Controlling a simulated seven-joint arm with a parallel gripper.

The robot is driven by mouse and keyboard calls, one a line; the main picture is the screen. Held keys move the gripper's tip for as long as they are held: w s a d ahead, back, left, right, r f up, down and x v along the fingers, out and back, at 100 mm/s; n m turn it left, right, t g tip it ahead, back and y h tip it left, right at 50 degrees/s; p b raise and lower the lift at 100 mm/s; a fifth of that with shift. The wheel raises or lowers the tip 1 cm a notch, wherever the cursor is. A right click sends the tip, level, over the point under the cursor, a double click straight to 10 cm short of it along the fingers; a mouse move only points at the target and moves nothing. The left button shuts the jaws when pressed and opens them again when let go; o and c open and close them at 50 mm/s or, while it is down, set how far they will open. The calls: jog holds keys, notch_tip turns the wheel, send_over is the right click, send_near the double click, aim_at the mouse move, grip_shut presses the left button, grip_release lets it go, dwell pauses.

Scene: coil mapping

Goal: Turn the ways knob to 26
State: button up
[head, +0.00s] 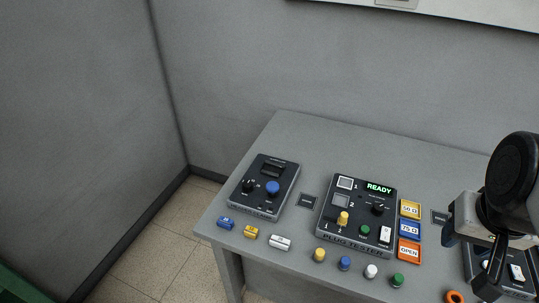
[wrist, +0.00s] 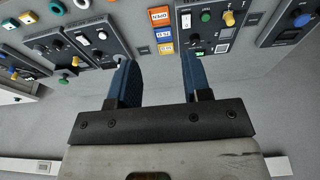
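No label reading "ways" is legible, so I cannot tell which knob it is. In the head view, the left black box (head: 262,203) carries a blue knob (head: 272,188) and a black knob (head: 248,186). The plug tester (head: 330,226) carries a yellow knob (head: 343,218) and a black knob (head: 377,208). A third black panel at the right is partly hidden by my arm. My gripper (wrist: 160,64) is open and empty in the wrist view, its two blue fingers apart. In the head view it is at the right edge, beside the plug tester's colored tiles.
Colored tiles (head: 410,229) stand right of the plug tester, which shows READY. Loose blue, yellow and white plugs (head: 280,242) and several small colored caps (head: 344,263) lie along the front edge. An orange ring (head: 454,297) lies near my gripper. The table's (head: 300,130) back is clear.

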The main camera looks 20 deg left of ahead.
jog(key=shift+o, duration=1.2)
jog(key=w+a+n, duration=0.3)
jog(key=w+a, duration=0.5)
jog(key=w, duration=0.2)
jog(key=shift+w+a+f+g, duration=0.25)
jog(key=shift+a+f+g, duration=0.15)
jog(key=n+g, duration=0.2)
jog(key=n, duration=0.7)
send_near(247, 183)
jog(key=shift+d+f, duration=0.4)
jog(key=shift+d, duration=0.1)
jog(key=shift+s+a+f, duration=0.1)
jog(key=shift+a+f, duration=0.2)
jog(key=shift+a, duration=0.15)
jog(key=shift+f, duration=3.9)
